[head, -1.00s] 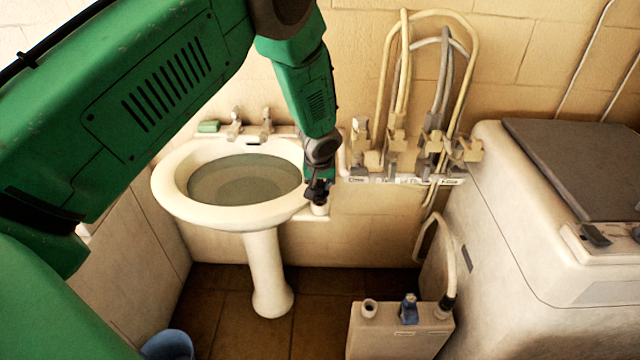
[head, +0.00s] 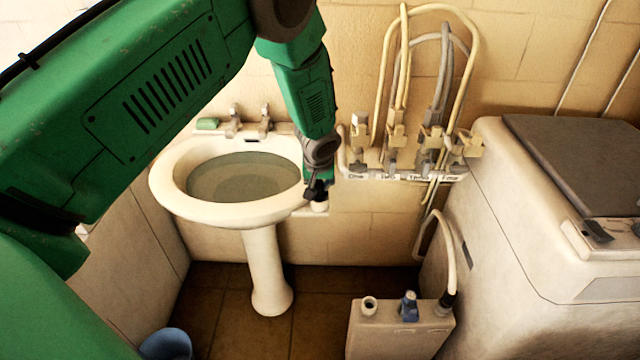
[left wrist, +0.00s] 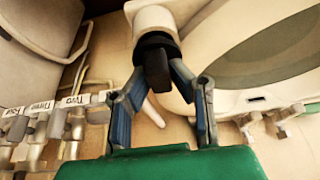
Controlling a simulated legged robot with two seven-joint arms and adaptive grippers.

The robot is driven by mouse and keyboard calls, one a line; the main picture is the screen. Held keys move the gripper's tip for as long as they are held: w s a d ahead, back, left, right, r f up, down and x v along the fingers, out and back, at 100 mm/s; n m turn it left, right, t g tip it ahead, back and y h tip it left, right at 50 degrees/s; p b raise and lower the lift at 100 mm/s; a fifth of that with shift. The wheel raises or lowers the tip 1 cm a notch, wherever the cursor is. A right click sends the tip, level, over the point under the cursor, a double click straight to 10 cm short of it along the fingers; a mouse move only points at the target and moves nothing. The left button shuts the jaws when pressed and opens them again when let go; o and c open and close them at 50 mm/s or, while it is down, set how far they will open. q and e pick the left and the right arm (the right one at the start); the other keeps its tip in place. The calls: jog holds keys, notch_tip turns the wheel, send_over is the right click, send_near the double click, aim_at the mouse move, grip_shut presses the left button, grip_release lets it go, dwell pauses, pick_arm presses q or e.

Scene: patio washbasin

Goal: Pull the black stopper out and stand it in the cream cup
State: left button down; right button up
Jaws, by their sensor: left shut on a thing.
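My left gripper (head: 316,184) is at the right side of the basin, low over the ledge. In the left wrist view its two blue fingers (left wrist: 158,72) are shut on the black stopper (left wrist: 157,66). The stopper's wide dark part is at the mouth of the cream cup (left wrist: 152,20). I cannot tell whether it sits inside the cup or just above it. In the head view the cup (head: 320,207) shows just under the gripper, partly hidden. The washbasin (head: 170,200) holds greyish water (head: 240,178). My right gripper is not in view.
Two taps (head: 265,122) and a green soap bar (head: 207,124) are at the basin's back. Hoses and labelled valves (head: 395,150) are on the wall just right of my gripper. A pale machine (head: 530,220) stands at right, a canister (head: 385,330) and blue bucket (head: 167,345) below.

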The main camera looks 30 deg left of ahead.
pick_arm(q)
jog(key=shift+f+b, duration=0.3)
jog(key=shift+f, duration=0.25)
jog(key=c, duration=1.7)
grip_release()
jog(key=shift+r, duration=0.15)
jog(key=p+v, duration=0.7)
jog(key=v, duration=0.4)
